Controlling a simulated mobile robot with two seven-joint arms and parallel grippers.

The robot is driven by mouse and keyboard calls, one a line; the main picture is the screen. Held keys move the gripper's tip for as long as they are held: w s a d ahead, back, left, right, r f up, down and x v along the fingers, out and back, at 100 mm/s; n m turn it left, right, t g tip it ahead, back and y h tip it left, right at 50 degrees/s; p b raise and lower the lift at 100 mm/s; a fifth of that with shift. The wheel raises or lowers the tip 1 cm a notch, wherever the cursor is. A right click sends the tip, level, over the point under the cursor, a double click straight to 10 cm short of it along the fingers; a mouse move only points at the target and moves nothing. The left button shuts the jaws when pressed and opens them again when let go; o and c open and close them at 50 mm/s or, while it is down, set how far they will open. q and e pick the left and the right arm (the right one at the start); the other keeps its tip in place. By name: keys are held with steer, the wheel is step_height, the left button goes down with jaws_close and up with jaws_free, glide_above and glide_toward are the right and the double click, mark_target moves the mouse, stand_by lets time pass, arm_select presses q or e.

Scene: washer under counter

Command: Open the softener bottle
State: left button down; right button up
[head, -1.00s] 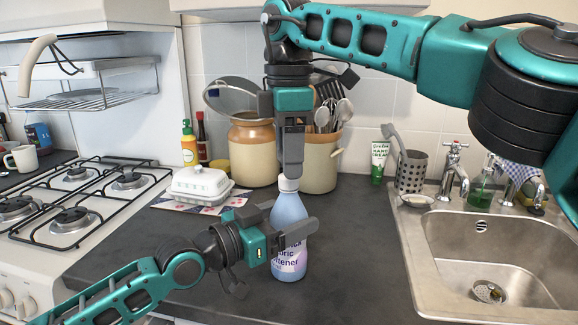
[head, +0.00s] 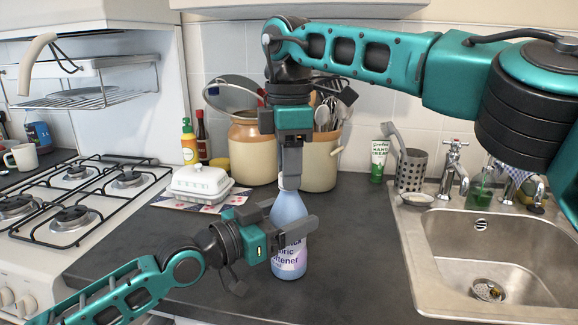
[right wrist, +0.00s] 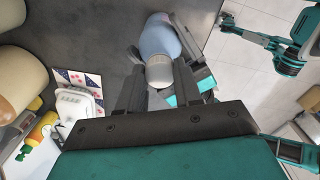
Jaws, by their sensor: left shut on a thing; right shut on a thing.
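The softener bottle (head: 289,255) is light blue with a printed label and stands upright on the dark counter. My left gripper (head: 292,226) is shut around its body from the left, hiding part of the label. My right gripper (head: 290,180) points straight down and is shut on the bottle's white cap (right wrist: 159,71). In the head view its fingers hide most of the cap. In the right wrist view the cap lies between the two fingers of the right gripper (right wrist: 157,88), with the blue bottle (right wrist: 158,38) beyond it. The cap appears seated on the neck.
A white butter dish (head: 200,184) stands behind to the left. Utensil crocks (head: 252,150) stand at the wall close behind my right gripper. The hob (head: 85,200) is at left and the steel sink (head: 480,240) at right. The counter right of the bottle is clear.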

jaws_close()
steer(key=n, duration=0.5)
steer(key=shift+n, duration=0.3)
steer(key=n, duration=0.3)
steer(key=shift+n, duration=0.4)
steer(key=n, duration=0.3)
steer(key=shift+n, duration=0.3)
steer(key=n, duration=0.5)
steer(key=shift+n, duration=0.3)
steer(key=n, duration=0.4)
steer(key=shift+r, duration=0.1)
steer(key=n, duration=0.3)
steer(key=shift+n, duration=0.4)
steer(key=n, duration=1.2)
steer(key=shift+n, duration=0.4)
steer(key=n, duration=0.4)
